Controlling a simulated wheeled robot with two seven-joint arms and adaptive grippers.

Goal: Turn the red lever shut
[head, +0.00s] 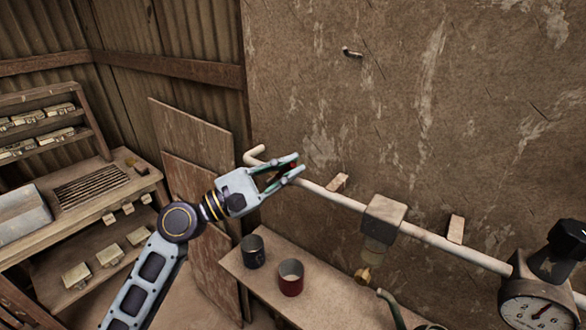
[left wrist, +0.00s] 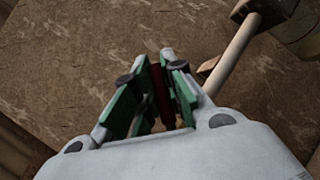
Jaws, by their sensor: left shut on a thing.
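The red lever shows only as a small red bit (head: 293,166) between the fingers of my left gripper (head: 292,167) in the head view. The fingers and their green pads hide the rest of it. In the left wrist view my left gripper (left wrist: 164,70) has its green pads on both sides of the dark red lever (left wrist: 161,91), shut on it. The gripper is by the left part of the pale wall pipe (head: 335,197). The lever's angle to the pipe is hard to tell. My right gripper is in neither view.
A square block fitting (head: 382,219) with a brass tap (head: 363,275) sits along the pipe. A dial gauge (head: 538,308) is at the lower right. A dark cup (head: 253,252) and a red cup (head: 291,278) stand on the bench (head: 325,301) below. A shelf (head: 140,186) stands at left.

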